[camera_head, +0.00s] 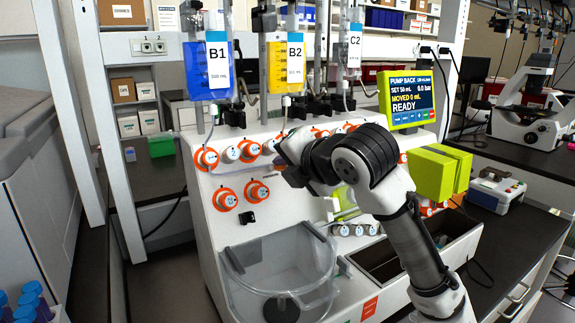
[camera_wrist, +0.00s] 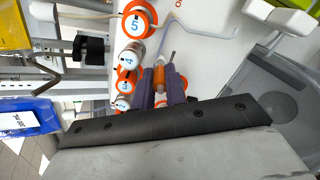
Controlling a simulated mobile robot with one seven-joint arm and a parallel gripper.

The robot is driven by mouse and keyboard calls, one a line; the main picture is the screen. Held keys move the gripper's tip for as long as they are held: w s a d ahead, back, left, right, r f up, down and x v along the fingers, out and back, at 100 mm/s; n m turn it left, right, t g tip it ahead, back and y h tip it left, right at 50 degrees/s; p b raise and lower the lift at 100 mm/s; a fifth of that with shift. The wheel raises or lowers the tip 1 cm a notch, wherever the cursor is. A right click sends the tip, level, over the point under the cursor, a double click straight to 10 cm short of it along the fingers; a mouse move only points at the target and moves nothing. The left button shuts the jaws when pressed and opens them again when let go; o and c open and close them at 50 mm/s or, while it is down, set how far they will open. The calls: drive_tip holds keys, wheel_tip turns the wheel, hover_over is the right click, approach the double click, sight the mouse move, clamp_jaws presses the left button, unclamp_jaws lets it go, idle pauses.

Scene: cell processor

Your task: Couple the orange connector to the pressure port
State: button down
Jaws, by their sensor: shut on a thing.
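In the wrist view my gripper (camera_wrist: 160,82) has its two dark purple fingers closed on the sides of the orange connector (camera_wrist: 159,76). A thin pale tube (camera_wrist: 178,22) shows just beyond the connector and bends off to the right. Numbered ports with orange rings stand close by on the white panel, among them port 5 (camera_wrist: 137,20) and port 4 (camera_wrist: 130,55). I cannot tell which one is the pressure port, or whether the connector touches any port. In the head view my arm hides the fingers and the connector in front of the panel.
The white machine (camera_head: 205,165) carries hanging bags, a blue one (camera_head: 207,70) and a yellow one (camera_head: 281,68). A green-framed screen (camera_head: 407,98) reads READY. A clear tub (camera_head: 275,265) stands at the lower front, with a dark-lined bin (camera_head: 440,232) to its right.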

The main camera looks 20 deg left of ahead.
drive_tip(key=shift+w+a+f, duration=0.1)
drive_tip(key=shift+w+a+f, duration=0.15)
drive_tip(key=shift+w+a, duration=0.15)
drive_tip(key=shift+w+a+f, duration=0.1)
drive_tip(key=shift+w+a, duration=0.05)
drive_tip(key=shift+w, duration=0.05)
idle(0.5)
drive_tip(key=c, duration=1.3)
unclamp_jaws()
drive_tip(key=shift+c, duration=0.2)
drive_tip(key=b+v, duration=0.2)
drive_tip(key=v, duration=1.2)
drive_tip(key=shift+f, duration=0.2)
